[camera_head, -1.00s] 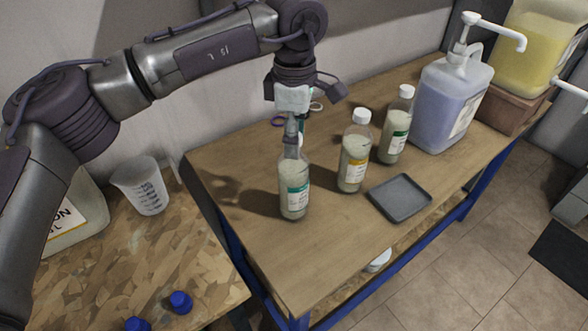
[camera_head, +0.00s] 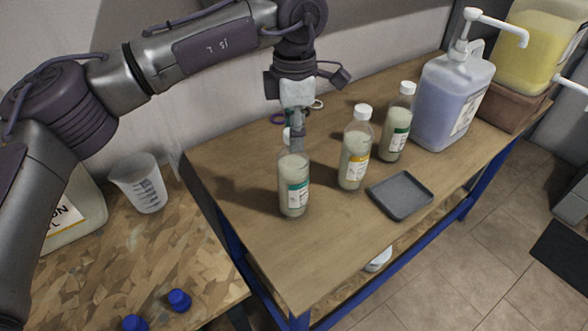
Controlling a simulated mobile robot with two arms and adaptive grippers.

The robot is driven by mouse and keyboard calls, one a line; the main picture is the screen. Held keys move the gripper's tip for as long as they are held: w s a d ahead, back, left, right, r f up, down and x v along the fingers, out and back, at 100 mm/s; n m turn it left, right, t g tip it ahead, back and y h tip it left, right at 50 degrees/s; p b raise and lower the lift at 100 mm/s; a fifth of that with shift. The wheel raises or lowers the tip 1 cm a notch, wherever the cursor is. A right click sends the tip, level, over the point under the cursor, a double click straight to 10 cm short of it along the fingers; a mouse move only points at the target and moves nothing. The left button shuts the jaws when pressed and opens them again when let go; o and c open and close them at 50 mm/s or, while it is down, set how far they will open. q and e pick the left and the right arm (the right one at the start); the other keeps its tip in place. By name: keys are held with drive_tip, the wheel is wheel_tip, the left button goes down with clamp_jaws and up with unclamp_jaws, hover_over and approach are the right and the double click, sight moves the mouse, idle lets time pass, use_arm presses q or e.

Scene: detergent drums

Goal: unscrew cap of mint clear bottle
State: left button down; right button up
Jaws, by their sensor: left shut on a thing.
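A clear bottle with pale contents and a mint-teal label (camera_head: 294,190) stands upright on the wooden table, leftmost of three similar bottles. My left gripper (camera_head: 295,139) comes down from above and is shut on its white cap (camera_head: 287,136), which is mostly hidden by the fingers. I cannot tell whether the cap has come loose from the neck. My right gripper is out of view.
A yellow-label bottle (camera_head: 354,152) stands close on the right, with a green-label bottle (camera_head: 396,125) beyond it. A dark tray (camera_head: 400,195) lies in front. A purple pump jug (camera_head: 452,100) is farther right. The front-left tabletop is clear.

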use_arm(q)
drive_tip(key=shift+f+n, duration=0.1)
drive_tip(key=shift+n, duration=0.4)
drive_tip(key=shift+r, duration=0.2)
drive_tip(key=shift+r+p, duration=0.6)
drive_tip(key=shift+r, duration=0.1)
drive_tip(key=shift+r+p, duration=0.4)
drive_tip(key=shift+r, duration=0.2)
drive_tip(key=shift+r, duration=0.1)
drive_tip(key=shift+r+p, duration=1.4)
drive_tip(key=shift+r, duration=0.55)
drive_tip(key=shift+r, duration=0.15)
